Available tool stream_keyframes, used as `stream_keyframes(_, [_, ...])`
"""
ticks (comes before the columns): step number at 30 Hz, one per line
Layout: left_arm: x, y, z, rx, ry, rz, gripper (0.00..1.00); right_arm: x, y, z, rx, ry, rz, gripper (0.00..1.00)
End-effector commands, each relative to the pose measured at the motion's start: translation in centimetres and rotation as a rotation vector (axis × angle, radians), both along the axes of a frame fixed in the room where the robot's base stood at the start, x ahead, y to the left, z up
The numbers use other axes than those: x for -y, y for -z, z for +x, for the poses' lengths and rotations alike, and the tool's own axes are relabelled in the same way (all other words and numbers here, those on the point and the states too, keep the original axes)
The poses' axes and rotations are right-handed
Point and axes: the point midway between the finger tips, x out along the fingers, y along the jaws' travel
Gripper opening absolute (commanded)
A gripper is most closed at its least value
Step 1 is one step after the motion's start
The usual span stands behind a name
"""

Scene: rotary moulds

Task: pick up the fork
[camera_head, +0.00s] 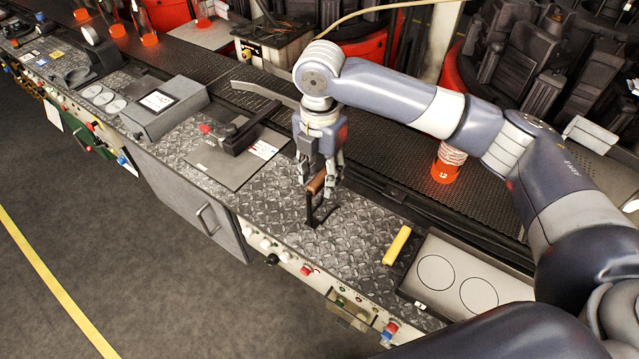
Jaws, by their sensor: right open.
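The fork (316,184) appears to be the tool with a brown handle and a dark metal part, standing on the diamond-plate bench top (285,225) in the head view. My right gripper (322,178) points down over it from above. Its fingers are apart, and the brown handle shows between and just below them. I cannot tell whether a finger touches the handle. My left gripper is not in view.
A yellow bar (396,246) lies right of the fork, beside a tray with two circles (405,290). A grey plate with a black clamp (225,155) is to the left. An orange-based cylinder (445,170) stands on the conveyor (400,165) behind.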

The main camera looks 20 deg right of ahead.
Motion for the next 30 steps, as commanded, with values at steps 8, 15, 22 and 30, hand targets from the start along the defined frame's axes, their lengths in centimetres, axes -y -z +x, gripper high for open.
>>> stream_keyframes(8, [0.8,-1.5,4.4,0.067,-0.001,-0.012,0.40,0.0,3.1,0.1,0.000,0.000,0.000,0.42])
stream_keyframes(15, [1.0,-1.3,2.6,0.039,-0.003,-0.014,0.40,0.0,3.3,0.1,0.001,0.000,0.001,0.39])
stream_keyframes(22, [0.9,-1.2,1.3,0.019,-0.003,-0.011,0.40,0.0,3.2,0.1,0.001,0.000,0.001,0.00])
stream_keyframes(30, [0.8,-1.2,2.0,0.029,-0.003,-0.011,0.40,0.0,3.2,0.1,0.002,0.000,0.001,0.00])
